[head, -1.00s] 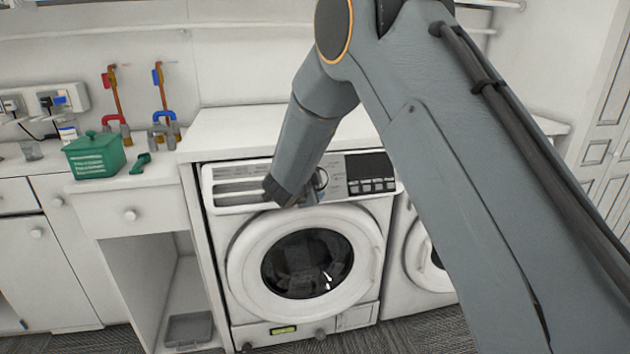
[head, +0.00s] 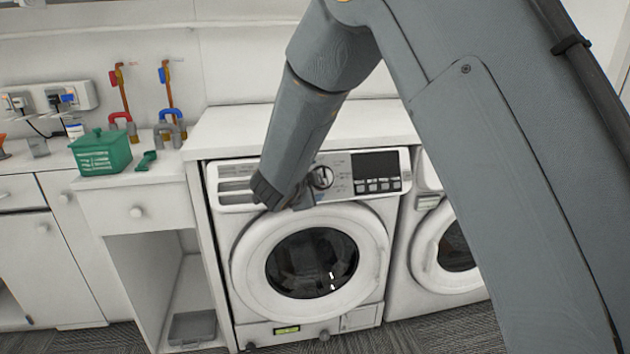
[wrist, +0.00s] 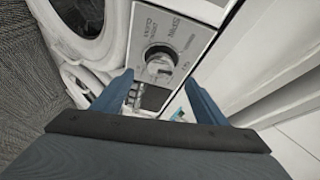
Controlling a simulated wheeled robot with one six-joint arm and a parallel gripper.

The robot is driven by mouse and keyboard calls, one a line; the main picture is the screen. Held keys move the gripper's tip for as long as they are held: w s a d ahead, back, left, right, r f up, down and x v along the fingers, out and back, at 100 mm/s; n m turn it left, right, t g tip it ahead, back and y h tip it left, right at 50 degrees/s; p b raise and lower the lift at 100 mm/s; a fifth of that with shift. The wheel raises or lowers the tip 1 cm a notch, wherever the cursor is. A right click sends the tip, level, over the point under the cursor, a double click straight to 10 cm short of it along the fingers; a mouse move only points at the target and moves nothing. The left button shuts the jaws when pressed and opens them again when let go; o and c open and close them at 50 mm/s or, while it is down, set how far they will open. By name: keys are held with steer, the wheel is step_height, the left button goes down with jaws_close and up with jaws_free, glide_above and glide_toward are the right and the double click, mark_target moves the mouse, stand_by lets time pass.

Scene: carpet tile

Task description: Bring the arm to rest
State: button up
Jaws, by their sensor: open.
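My arm reaches across the head view from the right, its grey links ending in front of the washing machine (head: 310,210). In the wrist view my gripper (wrist: 158,78) has its two blue fingers spread apart with nothing held. The machine's control panel and round dial (wrist: 160,62) show beyond and between the fingers; I cannot tell whether they touch. In the head view the wrist end covers part of the panel, and the fingers are mostly hidden. The round door (head: 311,262) looks shut, with a dark glass.
A second machine (head: 450,245) stands to the right, partly behind my arm. A green basket (head: 100,155) and small green item (head: 146,161) sit on the left counter. Red and blue taps (head: 170,115) are on the wall. A grey tray (head: 192,328) lies in the open cabinet.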

steer(key=shift+d, duration=0.1)
steer(key=s+d+f+n+g+y, duration=0.1)
steer(key=s+d+n+g, duration=0.3)
steer(key=s+d, duration=0.4)
steer(key=s+d+f+n+g+y, duration=0.1)
steer(key=s+d+f+n+g, duration=0.2)
steer(key=s, duration=1.4)
steer(key=s+d+f+n+g+y, duration=0.1)
steer(key=s+d+f+n+g, duration=0.2)
steer(key=s+d+n+g, duration=0.3)
steer(key=s+d+n, duration=0.3)
steer(key=s+d, duration=0.3)
steer(key=d, duration=0.3)
steer(key=shift+s, duration=0.25)
